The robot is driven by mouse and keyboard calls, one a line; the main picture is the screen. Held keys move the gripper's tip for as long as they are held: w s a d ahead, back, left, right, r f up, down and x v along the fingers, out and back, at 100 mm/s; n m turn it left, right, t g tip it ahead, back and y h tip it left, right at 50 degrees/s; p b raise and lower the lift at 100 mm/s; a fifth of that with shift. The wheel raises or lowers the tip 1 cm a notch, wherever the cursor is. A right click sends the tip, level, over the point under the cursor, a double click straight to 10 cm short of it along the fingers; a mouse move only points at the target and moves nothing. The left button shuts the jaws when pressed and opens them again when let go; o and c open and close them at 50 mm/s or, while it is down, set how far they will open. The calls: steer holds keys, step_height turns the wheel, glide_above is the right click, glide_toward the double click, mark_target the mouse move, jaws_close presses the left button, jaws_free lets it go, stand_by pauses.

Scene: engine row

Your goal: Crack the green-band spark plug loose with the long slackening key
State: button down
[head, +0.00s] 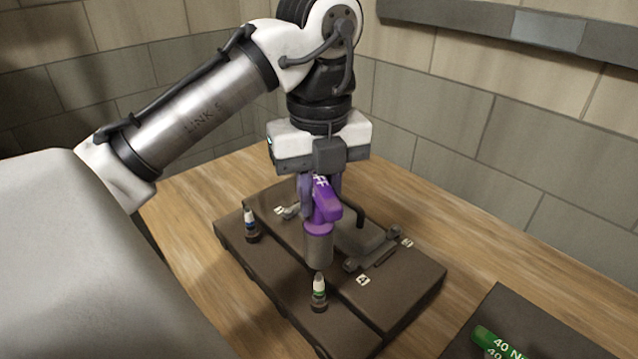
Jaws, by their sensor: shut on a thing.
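The green-band spark plug (319,294) stands upright in the near lower step of the dark engine block (410,290), its pale top bare. My gripper (320,188) points down above the block, shut on a key with a purple handle (325,212). A grey cylindrical socket (318,250) hangs under the purple part. In the picture the socket's lower end is just above the green-band plug's tip, apart from it. I cannot tell how far behind or above the plug it is. The fingertips are partly hidden by the purple handle.
A blue-band plug (250,226) stands upright at the block's left. A grey bracket-like part (370,248) lies on the block's upper step beside the socket. A green tool marked 40 N (495,343) lies on a dark mat (545,325) at lower right. Bare wooden table (190,205) surrounds the block.

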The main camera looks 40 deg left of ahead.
steer(key=b, duration=0.3)
glide_above(319, 275)
steer(key=shift+f, duration=5.35)
steer(key=shift+s+p, duration=0.25)
steer(key=shift+p, duration=0.25)
steer(key=shift+w+p, duration=0.2)
steer(key=shift+p, duration=0.25)
